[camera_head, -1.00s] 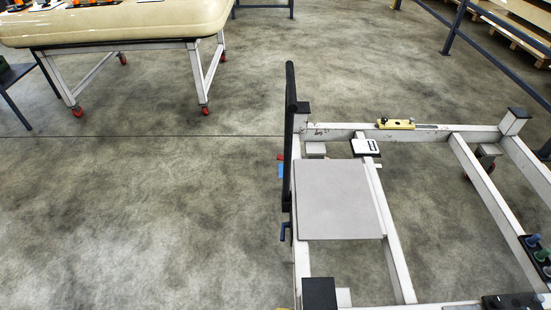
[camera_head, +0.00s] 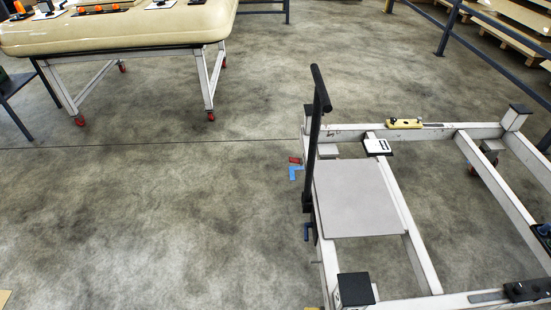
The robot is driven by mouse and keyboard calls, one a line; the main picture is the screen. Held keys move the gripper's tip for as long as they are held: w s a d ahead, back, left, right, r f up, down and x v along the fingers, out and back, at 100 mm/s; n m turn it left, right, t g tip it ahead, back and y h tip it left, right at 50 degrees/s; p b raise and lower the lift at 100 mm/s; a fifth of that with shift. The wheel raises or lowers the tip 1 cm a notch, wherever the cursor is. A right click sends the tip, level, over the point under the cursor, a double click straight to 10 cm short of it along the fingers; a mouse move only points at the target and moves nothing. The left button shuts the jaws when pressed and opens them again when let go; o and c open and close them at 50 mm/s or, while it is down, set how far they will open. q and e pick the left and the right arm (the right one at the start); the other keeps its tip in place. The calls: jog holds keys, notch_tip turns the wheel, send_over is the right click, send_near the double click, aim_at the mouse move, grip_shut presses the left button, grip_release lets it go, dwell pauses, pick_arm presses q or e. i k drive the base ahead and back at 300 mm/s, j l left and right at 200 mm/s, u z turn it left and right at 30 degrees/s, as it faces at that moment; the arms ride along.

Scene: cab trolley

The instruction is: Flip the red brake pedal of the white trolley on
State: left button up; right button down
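The white trolley (camera_head: 415,263) is a low frame on the right, with a grey plate (camera_head: 358,200) on it. A tall black handle bar (camera_head: 314,140) rises at its left side. A small red piece (camera_head: 294,160), which looks like the brake pedal, shows just left of the handle by the trolley's far left corner. It is too small to tell whether it is up or down. Neither of my grippers is in view.
A blue L-shaped piece (camera_head: 296,172) lies below the red piece. A dark blue lever (camera_head: 306,232) juts from the trolley's left side. A cream-topped table (camera_head: 120,30) stands at upper left, blue railings (camera_head: 447,28) at upper right. The floor (camera_head: 150,220) left of the trolley is clear.

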aim_at(292, 160)
jog(key=i+j, duration=0.15)
jog(key=j, duration=0.25)
jog(key=i+j, duration=0.1)
jog(key=j, duration=0.3)
jog(key=i+j, duration=0.15)
jog(key=j, duration=0.25)
jog(key=i+j, duration=0.1)
jog(key=j, duration=0.3)
jog(key=i, duration=0.85)
jog(key=i+j+z, duration=0.15)
jog(key=i, duration=0.7)
jog(key=i+l, duration=0.15)
jog(key=i, duration=0.15)
